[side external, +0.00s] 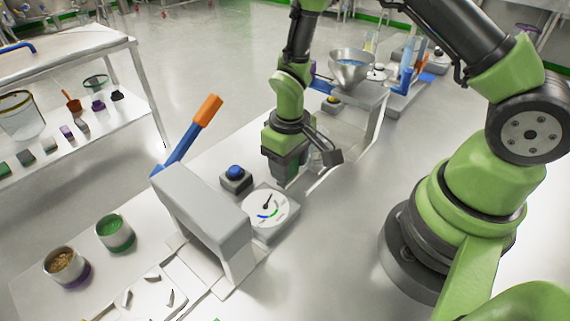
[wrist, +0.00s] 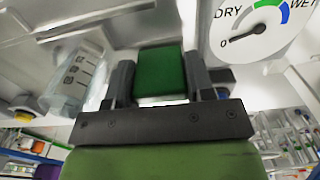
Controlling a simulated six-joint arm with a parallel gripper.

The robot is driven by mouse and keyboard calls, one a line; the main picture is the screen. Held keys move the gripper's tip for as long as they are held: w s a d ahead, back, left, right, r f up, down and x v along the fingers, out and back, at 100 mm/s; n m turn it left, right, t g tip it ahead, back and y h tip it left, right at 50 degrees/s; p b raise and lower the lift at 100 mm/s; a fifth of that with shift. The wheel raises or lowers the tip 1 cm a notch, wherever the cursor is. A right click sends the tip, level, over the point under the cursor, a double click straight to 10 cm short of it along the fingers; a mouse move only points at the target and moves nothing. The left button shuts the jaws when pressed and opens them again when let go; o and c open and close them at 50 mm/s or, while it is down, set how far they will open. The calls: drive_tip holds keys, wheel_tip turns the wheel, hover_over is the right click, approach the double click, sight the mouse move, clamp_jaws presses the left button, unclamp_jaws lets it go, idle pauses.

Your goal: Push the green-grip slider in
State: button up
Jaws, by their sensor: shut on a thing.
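The green grip (wrist: 162,72) of the slider shows in the wrist view as a block between the two dark fingers. My gripper (wrist: 161,80) is shut on it, with one finger at each side. In the side view my gripper (side external: 287,172) points down at the bench beside the dial, and the grip is hidden there. The slider's body and how far in it stands cannot be made out.
A dial (side external: 266,206) marked DRY and WET, its needle near 0, and a blue button (side external: 235,178) are close by. A grey housing (side external: 203,215) with an orange-handled lever (side external: 190,135) stands nearer. A steel funnel (side external: 351,67) stands behind.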

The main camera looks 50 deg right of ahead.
sight(322, 134)
drive_tip(key=d, duration=1.1)
drive_tip(key=shift+d, duration=0.15)
drive_tip(key=shift+w, duration=0.1)
drive_tip(key=o, duration=1.3)
